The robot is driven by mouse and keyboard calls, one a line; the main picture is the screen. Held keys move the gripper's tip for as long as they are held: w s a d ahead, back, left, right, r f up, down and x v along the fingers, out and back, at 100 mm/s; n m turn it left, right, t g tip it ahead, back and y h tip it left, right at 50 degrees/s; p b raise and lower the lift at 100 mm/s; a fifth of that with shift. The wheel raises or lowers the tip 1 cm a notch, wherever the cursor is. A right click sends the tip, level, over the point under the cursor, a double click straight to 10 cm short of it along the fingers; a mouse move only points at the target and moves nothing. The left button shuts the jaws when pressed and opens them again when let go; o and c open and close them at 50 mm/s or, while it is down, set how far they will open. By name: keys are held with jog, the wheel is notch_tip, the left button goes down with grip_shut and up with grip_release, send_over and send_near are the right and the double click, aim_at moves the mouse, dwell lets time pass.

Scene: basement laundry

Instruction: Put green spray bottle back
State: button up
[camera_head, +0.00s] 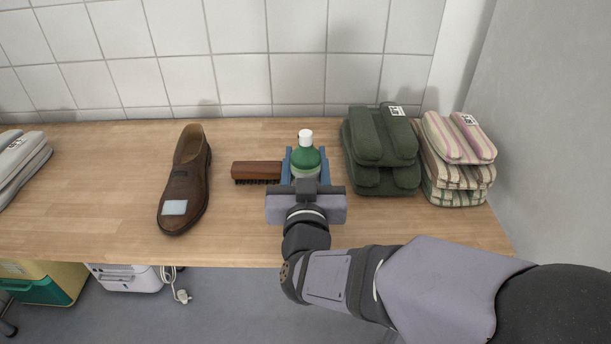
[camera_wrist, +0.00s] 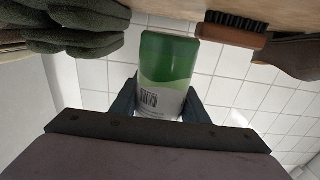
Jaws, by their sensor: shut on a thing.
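The green bottle (camera_head: 306,158) has a white cap and a pale label. It stands upright between the blue fingers of my gripper (camera_head: 304,166), near the middle of the wooden table. In the wrist view, which is upside down, the bottle (camera_wrist: 168,62) shows a green body and a white label with a barcode. My gripper (camera_wrist: 160,104) is shut on it, one finger on each side. The bottle's base is close to the tabletop (camera_wrist: 180,12); I cannot tell whether it touches.
A wooden brush (camera_head: 256,171) lies just left of the bottle, and a brown shoe (camera_head: 185,190) is farther left. Stacked dark green cloths (camera_head: 380,150) and striped cloths (camera_head: 458,155) stand to the right. A tiled wall (camera_head: 240,55) rises behind the wooden table (camera_head: 100,190).

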jog(key=shift+f+b, duration=0.8)
jog(key=shift+f, duration=1)
jog(key=shift+f, duration=0.2)
jog(key=o, duration=1.4)
jog(key=shift+c, duration=0.2)
jog(key=shift+r, duration=0.15)
jog(key=s+b, duration=0.1)
jog(key=b, duration=0.2)
jog(key=shift+s+f+b, duration=0.2)
jog(key=shift+s+b, duration=0.1)
jog(key=shift+s, duration=0.1)
jog(key=shift+s+r+b, duration=0.15)
jog(key=shift+s+b, duration=0.95)
